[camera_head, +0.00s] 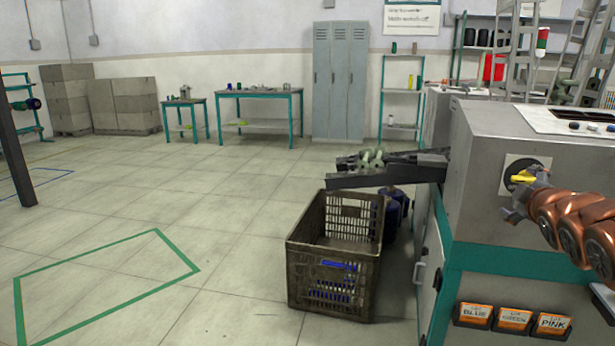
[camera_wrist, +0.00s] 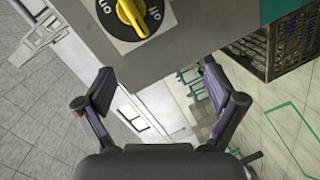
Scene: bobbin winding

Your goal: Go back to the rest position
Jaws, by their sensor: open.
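My gripper (camera_head: 517,207) is at the right of the head view, in front of the side of the grey machine (camera_head: 480,150). In the wrist view its two dark fingers (camera_wrist: 168,95) are spread apart with nothing between them. A yellow rotary switch (camera_wrist: 132,14) on a black round plate, marked ON and OFF, shows just beyond the fingers at the top of the wrist view. The yellow knob also shows in the head view (camera_head: 523,178), just above my gripper. The fingers look apart from the knob.
A dark crate (camera_head: 305,262) stands on the floor below a chute (camera_head: 375,179) holding green bobbins. Orange-labelled bins (camera_head: 513,319) marked BLUE, GREEN and PINK hang on the machine's front. Open floor lies at left, with a green outline (camera_head: 88,252).

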